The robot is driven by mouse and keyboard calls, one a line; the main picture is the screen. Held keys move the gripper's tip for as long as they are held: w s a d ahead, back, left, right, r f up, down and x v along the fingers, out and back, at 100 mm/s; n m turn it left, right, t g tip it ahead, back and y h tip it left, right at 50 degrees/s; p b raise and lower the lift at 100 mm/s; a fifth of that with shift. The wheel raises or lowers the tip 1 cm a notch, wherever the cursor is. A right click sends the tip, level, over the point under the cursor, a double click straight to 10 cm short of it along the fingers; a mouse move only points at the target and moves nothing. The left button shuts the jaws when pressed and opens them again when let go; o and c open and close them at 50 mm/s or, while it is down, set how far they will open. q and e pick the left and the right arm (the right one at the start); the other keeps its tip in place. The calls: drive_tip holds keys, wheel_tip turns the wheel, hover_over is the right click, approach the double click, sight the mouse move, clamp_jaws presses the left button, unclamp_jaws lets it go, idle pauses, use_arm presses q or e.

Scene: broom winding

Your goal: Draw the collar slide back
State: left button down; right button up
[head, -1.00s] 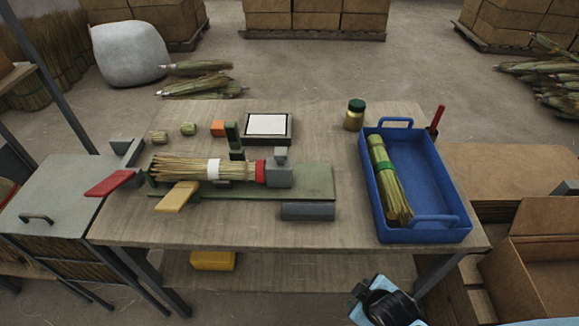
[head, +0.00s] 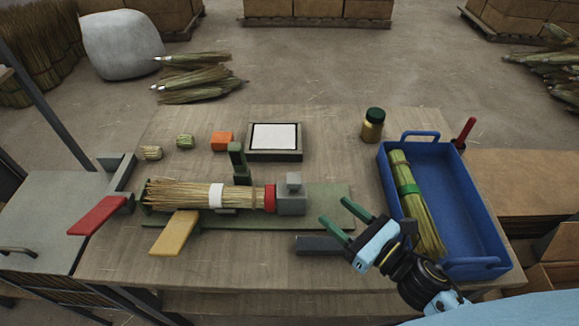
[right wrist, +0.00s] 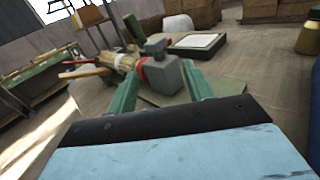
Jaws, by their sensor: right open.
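The grey collar slide (head: 291,197) is a block with a small raised knob, standing on the green bed plate (head: 330,203) of the winding bench. Beside it a red collar (head: 269,198) encircles the right end of the straw bundle (head: 180,195), which also has a white band (head: 216,195). My right gripper (head: 335,212) is open and empty, a short way right of the slide, its green fingers pointing toward it. In the right wrist view the slide (right wrist: 163,76) shows ahead, between the open fingers but beyond their tips. My left gripper is not in view.
A blue tray (head: 455,262) with a green-banded bundle (head: 410,200) stands at right, close to my right gripper. A red lever (head: 97,215) and yellow lever (head: 173,232) project at left. A jar (head: 373,127) stands behind.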

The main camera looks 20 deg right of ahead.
sight(299, 185)
drive_tip(key=shift+w+a+n+y, duration=0.35)
drive_tip(key=shift+a+n+y, duration=0.05)
drive_tip(key=shift+n, duration=0.2)
drive_tip(key=p+x, duration=0.1)
drive_tip(key=x, duration=1.1)
drive_tip(key=shift+w+a, duration=0.15)
drive_tip(key=shift+w, duration=0.05)
